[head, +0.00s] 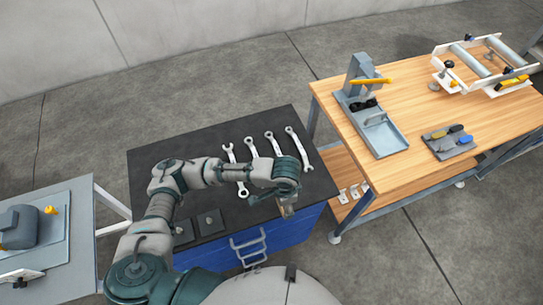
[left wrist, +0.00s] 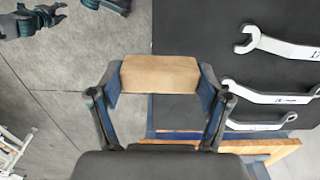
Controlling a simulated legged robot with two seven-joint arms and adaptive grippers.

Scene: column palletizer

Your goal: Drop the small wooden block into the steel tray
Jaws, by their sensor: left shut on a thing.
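The small wooden block (left wrist: 160,73) is held between the two fingertips of my left gripper (left wrist: 160,84), shut on its two ends. In the head view the block (head: 288,208) shows just below my left gripper (head: 286,204), at the right front corner of the black-topped blue cabinet.
Several wrenches (head: 250,150) lie on the black cabinet top (head: 150,160). A small tool holder (head: 448,142) and a roller frame (head: 490,65) are on the bench (head: 425,90). A gap separates cabinet and bench.

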